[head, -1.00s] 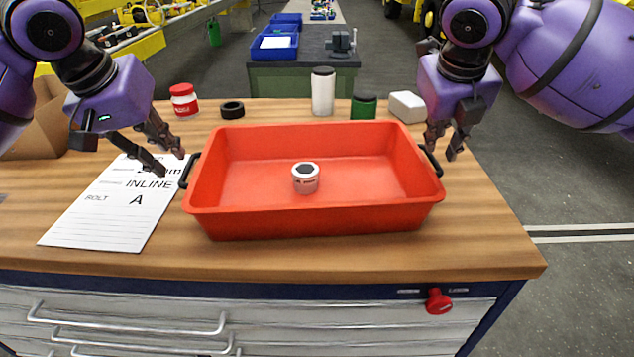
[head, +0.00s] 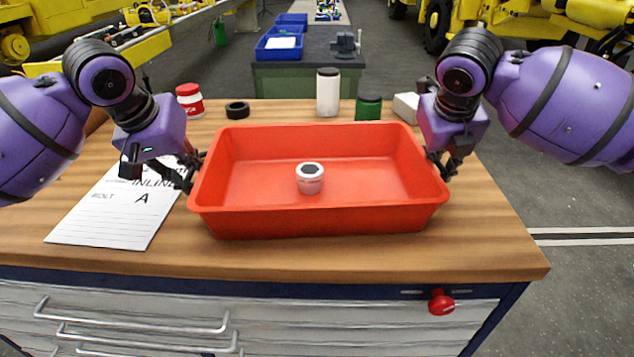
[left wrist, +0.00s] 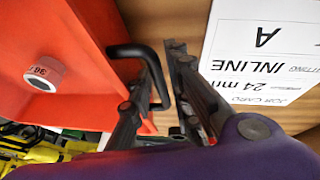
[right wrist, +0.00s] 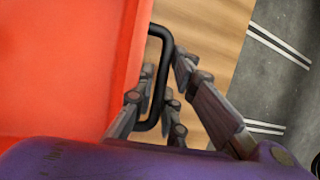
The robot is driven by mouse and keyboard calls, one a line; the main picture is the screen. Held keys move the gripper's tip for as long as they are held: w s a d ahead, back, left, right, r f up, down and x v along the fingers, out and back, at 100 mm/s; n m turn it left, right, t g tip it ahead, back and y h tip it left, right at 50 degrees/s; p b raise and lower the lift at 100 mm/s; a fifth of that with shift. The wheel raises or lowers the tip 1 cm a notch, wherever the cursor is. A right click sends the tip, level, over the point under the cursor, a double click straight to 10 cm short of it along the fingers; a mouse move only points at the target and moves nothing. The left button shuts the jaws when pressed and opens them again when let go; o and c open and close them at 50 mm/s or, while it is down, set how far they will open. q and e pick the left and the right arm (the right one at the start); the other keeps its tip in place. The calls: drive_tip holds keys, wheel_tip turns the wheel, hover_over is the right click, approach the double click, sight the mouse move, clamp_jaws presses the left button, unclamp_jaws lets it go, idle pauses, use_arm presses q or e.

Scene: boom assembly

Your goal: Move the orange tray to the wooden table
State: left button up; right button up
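The orange tray (head: 320,222) sits on the wooden table (head: 370,260). A small white jar-like part with a dark hexagonal top (head: 310,178) stands inside it. My left gripper (head: 190,172) is at the tray's left handle. In the left wrist view its open fingers (left wrist: 158,75) straddle the black handle (left wrist: 128,50). My right gripper (head: 442,168) is at the tray's right handle. In the right wrist view its open fingers (right wrist: 168,85) have the black handle (right wrist: 158,110) between them. Neither gripper is visibly clamped on a handle.
A printed sheet (head: 115,215) lies left of the tray. Behind the tray stand a red-and-white jar (head: 190,101), a black ring (head: 237,110), a white bottle (head: 328,93), a green jar (head: 368,107) and a white block (head: 406,107). A second bench (head: 310,80) stands beyond.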

use_arm(q)
drive_tip(key=shift+f, duration=0.1)
drive_tip(key=shift+c, duration=0.5)
use_arm(e)
drive_tip(key=shift+f, duration=0.1)
drive_tip(key=shift+c, duration=0.5)
use_arm(q)
clamp_jaws()
use_arm(e)
clamp_jaws()
